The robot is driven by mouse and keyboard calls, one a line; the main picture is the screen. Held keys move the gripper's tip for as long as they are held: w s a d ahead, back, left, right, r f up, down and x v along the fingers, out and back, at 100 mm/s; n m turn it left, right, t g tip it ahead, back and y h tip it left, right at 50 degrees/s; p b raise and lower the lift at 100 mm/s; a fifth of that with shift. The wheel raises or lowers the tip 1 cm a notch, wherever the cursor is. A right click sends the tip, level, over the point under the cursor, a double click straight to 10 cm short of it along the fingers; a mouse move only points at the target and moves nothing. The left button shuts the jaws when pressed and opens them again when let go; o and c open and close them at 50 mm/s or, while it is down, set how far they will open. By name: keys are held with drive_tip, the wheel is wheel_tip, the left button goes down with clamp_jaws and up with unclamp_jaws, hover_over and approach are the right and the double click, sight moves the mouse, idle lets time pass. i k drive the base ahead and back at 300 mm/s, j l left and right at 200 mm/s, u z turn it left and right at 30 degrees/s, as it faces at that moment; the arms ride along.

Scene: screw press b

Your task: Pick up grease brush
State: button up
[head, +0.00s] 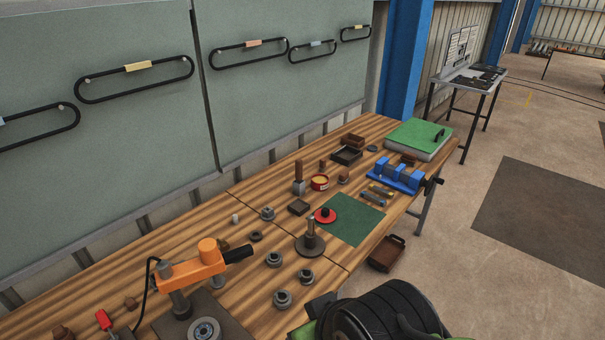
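An upright tool with a brown wooden handle and a grey lower part (299,178) stands on the wooden workbench (215,222), left of an open red tin with yellowish contents (320,182). It looks most like the grease brush, but it is small here and I cannot tell for sure. A smaller brown upright piece (322,166) shows behind the tin. A dark, rounded part of my own arm fills the bottom edge, right of centre. I cannot make out gripper fingers in this view, and nothing of mine is near the tin or the tool.
A green mat (353,222), a red-topped piece (325,215), a dark post on a round base (310,240) and several grey nuts lie nearer. A blue vise (395,174) and a green-topped block (418,137) stand right. An orange press (195,268) stands front left.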

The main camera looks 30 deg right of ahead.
sight(297, 161)
drive_tip(key=l+u, duration=0.25)
drive_tip(key=l, duration=0.65)
drive_tip(key=l+u, duration=0.3)
drive_tip(key=l, duration=0.55)
drive_tip(key=k+l+u, duration=0.1)
drive_tip(key=l+u, duration=0.15)
drive_tip(key=l, duration=0.65)
drive_tip(key=i+l+u, duration=0.15)
drive_tip(key=l, duration=0.15)
drive_tip(key=i+l+u, duration=0.1)
drive_tip(key=l, duration=0.2)
drive_tip(key=i+l+u, duration=0.25)
drive_tip(key=l, duration=0.4)
drive_tip(key=i+l+u, duration=0.15)
drive_tip(key=i+l, duration=0.05)
drive_tip(key=l, duration=0.1)
